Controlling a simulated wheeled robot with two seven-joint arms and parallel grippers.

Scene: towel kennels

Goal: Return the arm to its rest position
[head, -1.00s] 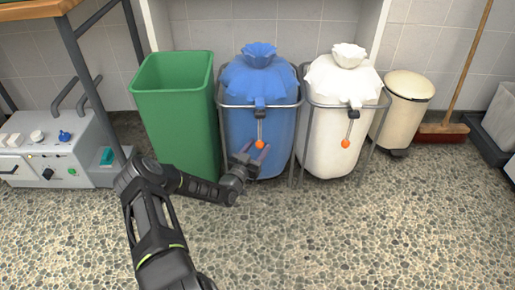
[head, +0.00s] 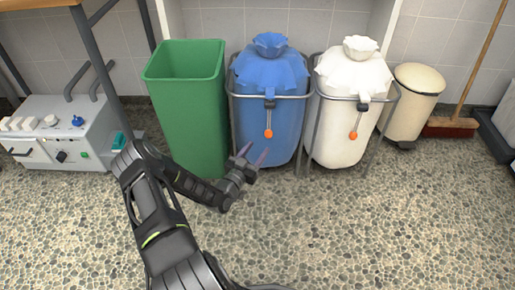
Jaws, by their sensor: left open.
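My left arm comes in from the lower left, and my left gripper (head: 254,157) is open and empty. In the picture it lies in front of the lower left part of the blue bag (head: 269,105), below the orange pull knob (head: 268,134). The blue bag hangs tied shut in a metal frame. A white bag (head: 342,125) is tied shut in a like frame to its right, with its own orange knob (head: 353,135). My right gripper is out of view.
A green open bin (head: 187,110) stands left of the blue bag, close behind my left arm. A grey machine (head: 60,135) with knobs is at the left. A cream pedal bin (head: 409,103) and a broom (head: 451,126) stand at the right. The pebbled floor in front is clear.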

